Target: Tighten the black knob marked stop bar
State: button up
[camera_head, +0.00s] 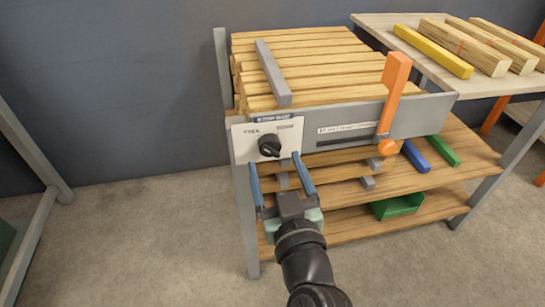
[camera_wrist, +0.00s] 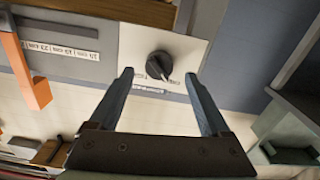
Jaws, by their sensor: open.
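The black knob (camera_head: 269,146) sits on a white panel (camera_head: 242,137) at the front left corner of the wood rack, under a dark label that appears to read stop bar. In the wrist view the knob (camera_wrist: 159,65) shows just beyond the gap between the fingertips, with its pointer turned off to one side. My gripper (camera_head: 273,167) is open, its two blue fingers pointing at the panel just below and to either side of the knob. In the wrist view my gripper (camera_wrist: 160,78) holds nothing, and I see no contact with the knob.
An orange lever (camera_head: 395,85) stands on the rack's front rail, right of the panel. Wooden strips (camera_head: 310,60) lie on top under a grey bar (camera_head: 273,74). Lower shelves hold a green bin (camera_head: 398,205) and blue and green blocks. Floor at left is clear.

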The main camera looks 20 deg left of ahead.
aim_at(272, 154)
jog(key=shift+x, duration=1.7)
grip_shut()
